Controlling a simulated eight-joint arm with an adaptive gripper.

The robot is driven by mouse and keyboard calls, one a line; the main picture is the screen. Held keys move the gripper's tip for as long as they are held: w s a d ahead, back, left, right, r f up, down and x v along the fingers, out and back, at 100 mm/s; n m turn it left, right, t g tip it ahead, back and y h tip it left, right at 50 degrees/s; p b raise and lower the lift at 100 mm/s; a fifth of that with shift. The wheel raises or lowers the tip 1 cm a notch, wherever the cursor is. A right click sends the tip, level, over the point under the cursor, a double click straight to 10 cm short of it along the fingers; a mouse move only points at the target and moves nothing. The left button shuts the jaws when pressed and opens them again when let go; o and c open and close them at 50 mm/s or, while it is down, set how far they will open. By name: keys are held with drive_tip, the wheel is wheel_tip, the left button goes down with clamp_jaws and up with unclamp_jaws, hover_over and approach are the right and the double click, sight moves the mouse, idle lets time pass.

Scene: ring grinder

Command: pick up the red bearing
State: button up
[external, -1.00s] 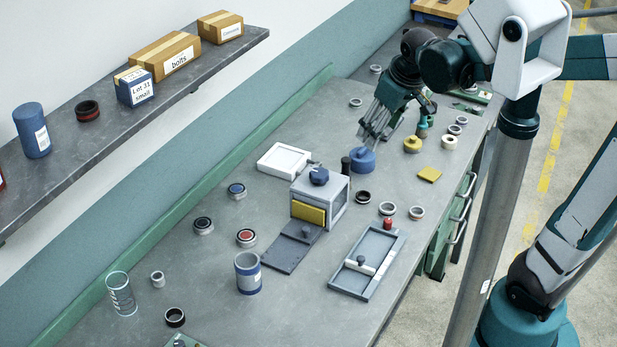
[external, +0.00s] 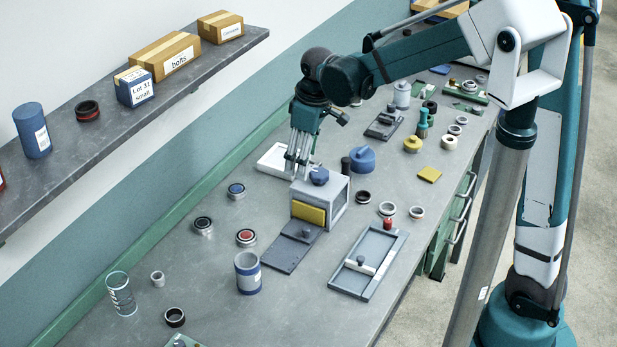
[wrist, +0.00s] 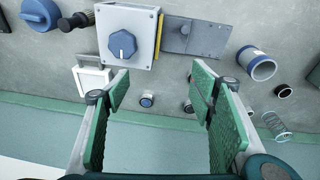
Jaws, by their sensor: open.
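The red bearing (external: 246,237), a dark ring with a red centre, lies flat on the grey bench in the external view, left of the dark plate before the grinder box. In the wrist view I cannot clearly make it out; the right finger may hide it. My gripper (external: 300,168) points down above the bench near the white tray and the back of the grinder box, apart from the bearing. In the wrist view my gripper (wrist: 162,88) has its green-padded fingers wide apart, with nothing held between them.
The grinder box (external: 318,203) with a blue knob stands beside my gripper. A blue-centred bearing (external: 236,191) and a dark bearing (external: 203,225) lie nearby. A blue-grey cup (external: 248,273) stands in front of the red bearing. A wall shelf (external: 60,165) overhangs the left side.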

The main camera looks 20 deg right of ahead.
sight(247, 235)
drive_tip(key=shift+s+a+f+n+g+h+b, duration=0.2)
drive_tip(key=shift+a+f+n, duration=0.45)
drive_tip(key=shift+a+f, duration=1.95)
drive_tip(key=shift+w+a+f+n+g+h+b, duration=0.15)
drive_tip(key=shift+a+f+n+g, duration=0.4)
drive_tip(key=shift+a+f, duration=2.05)
drive_tip(key=shift+s+a+f+n+g+h+b, duration=0.2)
drive_tip(key=shift+a+f+n, duration=0.6)
drive_tip(key=shift+a+f, duration=1.8)
drive_tip(key=shift+w+a+r, duration=0.1)
drive_tip(key=shift+a+r, duration=0.4)
drive_tip(key=shift+f, duration=1.3)
drive_tip(key=shift+w+a+f, duration=0.1)
drive_tip(key=shift+w+f, duration=0.05)
drive_tip(key=shift+f, duration=2.45)
